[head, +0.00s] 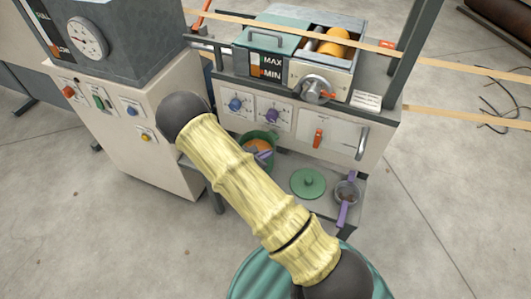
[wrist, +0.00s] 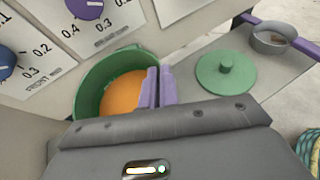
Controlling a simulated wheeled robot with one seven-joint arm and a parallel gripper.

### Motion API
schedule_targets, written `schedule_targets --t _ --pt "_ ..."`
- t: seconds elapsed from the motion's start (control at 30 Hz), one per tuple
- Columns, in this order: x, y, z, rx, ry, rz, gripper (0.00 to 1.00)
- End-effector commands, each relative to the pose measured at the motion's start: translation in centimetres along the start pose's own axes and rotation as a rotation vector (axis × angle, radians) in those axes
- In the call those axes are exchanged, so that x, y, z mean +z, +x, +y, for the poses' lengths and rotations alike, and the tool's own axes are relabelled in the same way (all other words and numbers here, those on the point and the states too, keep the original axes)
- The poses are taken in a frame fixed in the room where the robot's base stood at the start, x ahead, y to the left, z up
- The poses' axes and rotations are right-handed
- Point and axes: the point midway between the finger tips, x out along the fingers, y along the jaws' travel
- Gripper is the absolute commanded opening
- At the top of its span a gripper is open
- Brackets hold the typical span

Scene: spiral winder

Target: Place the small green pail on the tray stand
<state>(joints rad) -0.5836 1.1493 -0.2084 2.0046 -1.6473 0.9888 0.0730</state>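The small green pail (wrist: 92,85), with orange contents, is at the front of the machine in the wrist view. It also shows in the head view (head: 246,143), partly behind my arm. My gripper (wrist: 158,82) has two purple fingers close together at the pail's right rim, one inside and one outside, and looks shut on the wall. A low grey tray stand (head: 326,207) is under the machine front; it also shows in the wrist view (wrist: 190,82). The pail is over its left part. Whether its bottom touches the stand is hidden.
A green lid (head: 308,183) lies on the stand right of the pail. A small pan (head: 346,192) with a purple handle is at the stand's right end. The machine's knob panel (head: 253,108) rises close behind the pail. A ribbed teal drum (head: 255,277) is nearer me.

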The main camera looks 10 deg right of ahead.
Motion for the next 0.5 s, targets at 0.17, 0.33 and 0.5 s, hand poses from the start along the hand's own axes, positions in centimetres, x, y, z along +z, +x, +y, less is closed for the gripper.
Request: schedule_targets --t 0.17,0.33,0.5 --pt "-2.1 1.1 -0.1 -0.002 0.003 -0.004 0.00" --pt "-2.2 1.5 0.1 0.000 0.003 -0.005 0.00" --pt "-2.2 1.4 0.1 0.001 0.003 -0.005 0.00"
